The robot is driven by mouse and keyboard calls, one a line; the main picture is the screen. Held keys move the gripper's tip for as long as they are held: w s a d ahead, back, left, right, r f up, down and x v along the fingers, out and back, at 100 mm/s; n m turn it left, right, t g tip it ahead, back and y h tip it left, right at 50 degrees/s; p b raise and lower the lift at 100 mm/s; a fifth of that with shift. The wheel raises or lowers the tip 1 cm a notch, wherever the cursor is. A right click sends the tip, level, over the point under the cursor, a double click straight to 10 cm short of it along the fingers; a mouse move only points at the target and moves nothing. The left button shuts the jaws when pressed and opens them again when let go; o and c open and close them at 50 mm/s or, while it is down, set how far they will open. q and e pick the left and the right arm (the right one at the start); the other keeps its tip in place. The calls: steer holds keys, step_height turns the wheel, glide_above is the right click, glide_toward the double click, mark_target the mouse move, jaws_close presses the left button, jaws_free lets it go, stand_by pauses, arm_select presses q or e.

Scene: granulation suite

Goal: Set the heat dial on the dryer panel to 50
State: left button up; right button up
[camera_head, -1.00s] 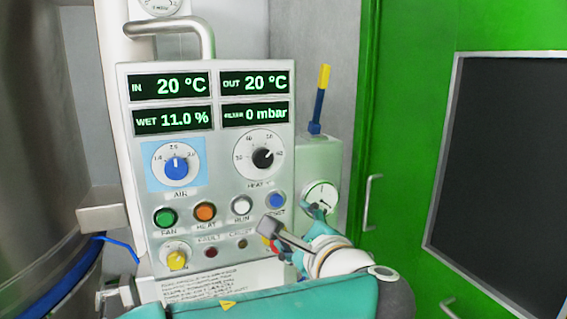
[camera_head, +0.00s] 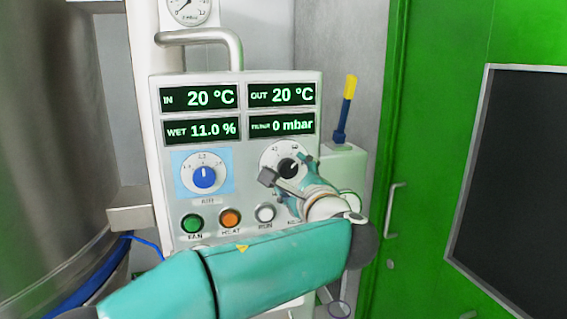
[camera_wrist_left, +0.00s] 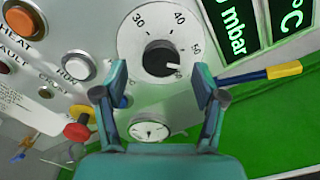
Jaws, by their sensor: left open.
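My left gripper (camera_head: 289,171) is in front of the dial. Its open fingers (camera_wrist_left: 161,82) stand either side of the knob's lower part in the wrist view, with no contact visible. My arm hides the panel's lower part. My right gripper is not in view.
The blue air dial (camera_head: 204,178) is left of the heat dial. Green (camera_head: 192,223), orange (camera_head: 229,218) and white (camera_head: 265,213) buttons lie below. A red and yellow emergency knob (camera_wrist_left: 80,126) shows in the wrist view. A blue-yellow stick (camera_head: 345,110) stands right of the panel.

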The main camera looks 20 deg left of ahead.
mark_target(289, 172)
arm_select(q)
steer(key=shift+p+x, duration=0.45)
steer(key=shift+x, duration=1.4)
steer(key=c, duration=1.1)
steer(key=n+b, duration=0.2)
steer(key=b, duration=0.1)
steer(key=shift+f, duration=0.4)
steer(key=shift+c, duration=0.2)
steer(key=shift+d+r+n+b, duration=0.1)
steer(key=shift+r+n+b, duration=0.05)
steer(key=shift+n+b, duration=0.4)
